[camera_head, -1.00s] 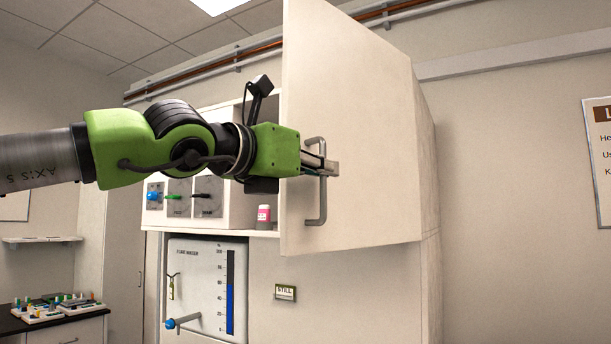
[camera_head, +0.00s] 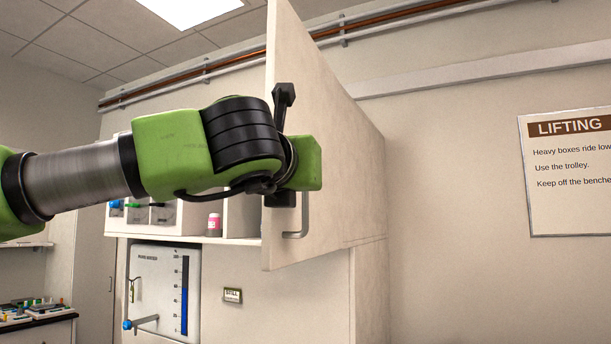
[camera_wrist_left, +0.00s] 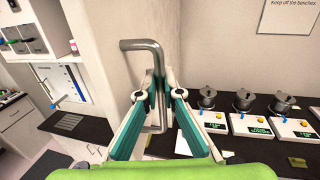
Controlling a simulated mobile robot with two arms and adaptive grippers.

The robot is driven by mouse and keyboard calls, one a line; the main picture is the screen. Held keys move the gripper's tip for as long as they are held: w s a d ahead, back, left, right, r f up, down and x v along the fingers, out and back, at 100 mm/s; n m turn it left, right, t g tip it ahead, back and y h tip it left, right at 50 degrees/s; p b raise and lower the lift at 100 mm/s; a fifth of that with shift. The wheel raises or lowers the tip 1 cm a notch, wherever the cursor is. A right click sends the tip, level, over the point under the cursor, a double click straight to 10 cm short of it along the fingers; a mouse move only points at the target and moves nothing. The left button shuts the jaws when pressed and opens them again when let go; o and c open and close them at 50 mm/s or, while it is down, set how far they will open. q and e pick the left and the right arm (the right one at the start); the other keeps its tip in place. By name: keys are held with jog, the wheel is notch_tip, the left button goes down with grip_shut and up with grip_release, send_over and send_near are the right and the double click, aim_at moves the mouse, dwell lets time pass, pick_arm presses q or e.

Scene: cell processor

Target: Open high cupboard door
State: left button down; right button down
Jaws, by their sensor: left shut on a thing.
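The high cupboard door (camera_head: 335,130) is a tall cream panel standing swung out from the cupboard, seen at a steep angle in the head view. Its grey bar handle (camera_head: 304,215) is mostly hidden behind my left gripper there; only its lower part shows. In the left wrist view the handle (camera_wrist_left: 143,44) runs down between the fingers. My left gripper (camera_wrist_left: 158,88), with teal pads, is shut on the handle. Its green body (camera_head: 303,165) hides the fingertips in the head view. My right gripper is in neither view.
A pink-labelled bottle (camera_head: 214,225) stands on the open shelf left of the door. A gauge panel (camera_head: 160,290) with a blue-knobbed tap is below. The wrist view shows a dark bench (camera_wrist_left: 270,145) with several devices at right. A lifting sign (camera_head: 575,170) hangs right.

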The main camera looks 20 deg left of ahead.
pick_arm(q)
jog(key=shift+a, duration=0.2)
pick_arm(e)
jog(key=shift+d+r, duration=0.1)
pick_arm(q)
jog(key=c, duration=2.5)
grip_release()
jog(key=shift+w, duration=0.1)
jog(key=shift+d, duration=0.1)
jog(key=s, duration=0.8)
jog(key=s+d, duration=0.1)
jog(key=s, duration=0.3)
